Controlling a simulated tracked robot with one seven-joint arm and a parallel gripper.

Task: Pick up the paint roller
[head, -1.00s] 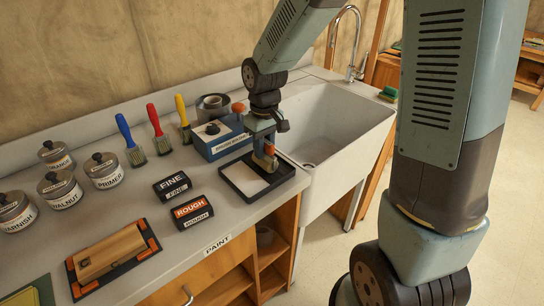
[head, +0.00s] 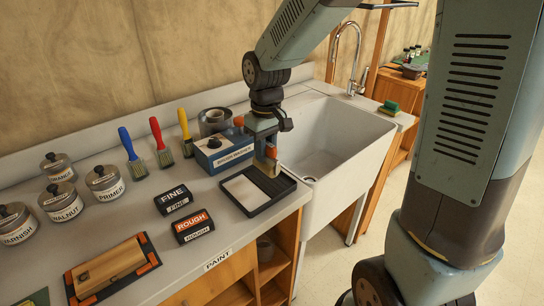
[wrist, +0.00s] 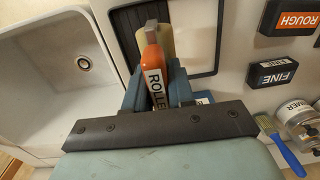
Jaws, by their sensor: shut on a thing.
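The paint roller's orange handle, labelled "ROLLER", shows in the wrist view (wrist: 154,72) between my gripper's fingers (wrist: 152,92). A pale roller sleeve and a metal part show at its far end. In the head view my gripper (head: 264,146) is shut on the paint roller (head: 270,155), which hangs at the far side of the black paint tray (head: 287,192). My fingers hide much of the handle. I cannot tell whether the roller touches the tray.
A blue brush washer box (head: 222,153) stands just left of my gripper. Sanding blocks marked FINE (head: 173,198) and ROUGH (head: 193,225), several brushes and tins are on the left. The white sink (head: 325,150) is on the right.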

